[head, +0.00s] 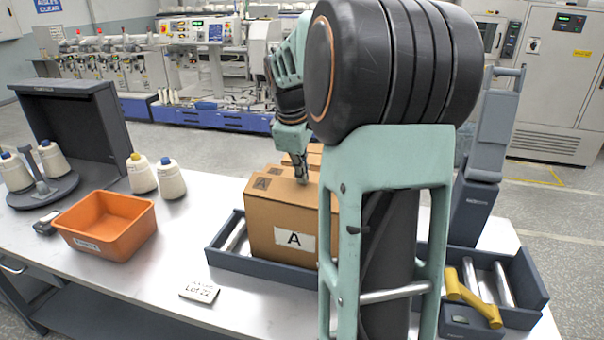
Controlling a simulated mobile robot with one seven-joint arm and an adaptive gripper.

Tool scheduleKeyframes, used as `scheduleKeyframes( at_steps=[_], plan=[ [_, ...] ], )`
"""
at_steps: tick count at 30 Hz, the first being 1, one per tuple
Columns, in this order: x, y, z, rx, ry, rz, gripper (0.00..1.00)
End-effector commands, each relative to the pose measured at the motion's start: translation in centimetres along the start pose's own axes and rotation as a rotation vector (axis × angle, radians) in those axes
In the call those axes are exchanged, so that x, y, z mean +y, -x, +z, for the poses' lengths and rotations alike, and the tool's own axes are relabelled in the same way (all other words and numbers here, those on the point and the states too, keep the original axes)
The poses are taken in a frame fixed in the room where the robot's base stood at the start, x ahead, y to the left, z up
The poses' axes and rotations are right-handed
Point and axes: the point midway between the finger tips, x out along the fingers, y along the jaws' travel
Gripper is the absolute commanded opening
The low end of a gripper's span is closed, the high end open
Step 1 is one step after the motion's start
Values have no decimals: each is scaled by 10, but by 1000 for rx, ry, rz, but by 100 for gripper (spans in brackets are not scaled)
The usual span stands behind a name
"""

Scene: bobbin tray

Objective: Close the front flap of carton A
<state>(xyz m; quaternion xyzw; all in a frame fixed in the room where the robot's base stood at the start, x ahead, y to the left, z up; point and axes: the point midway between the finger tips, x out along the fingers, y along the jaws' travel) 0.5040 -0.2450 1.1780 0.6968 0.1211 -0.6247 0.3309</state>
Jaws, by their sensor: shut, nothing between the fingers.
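Carton A (262,222) is a brown cardboard box with a white label reading A. It stands in a dark roller tray (228,258) on the table. The front flap (268,184), marked with a small dark A square, shows along the carton's top; I cannot tell its exact angle. My gripper (301,178) is shut and empty, pointing down at the carton's top, close to the flap. Whether it touches the cardboard is unclear. My arm hides the carton's right side and part of its top. More brown cardboard (315,150) shows behind the gripper.
An orange bin (110,250), several thread cones (171,180) and a dark stand (85,125) are on the left. A small white card (200,291) lies in front. A yellow-handled device (478,305) is at right. The table's front middle is mostly clear.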

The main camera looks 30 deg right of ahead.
Motion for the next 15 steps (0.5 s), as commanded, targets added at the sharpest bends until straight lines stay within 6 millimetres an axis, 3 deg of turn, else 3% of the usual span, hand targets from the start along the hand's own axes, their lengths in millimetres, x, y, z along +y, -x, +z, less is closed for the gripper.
scheduleKeyframes(
  at_steps=[8, 15],
  plan=[
    [6, -23, 0, -1, 1, -2, 0],
    [7, -24, 0, -1, 0, -1, 0]
  ],
)
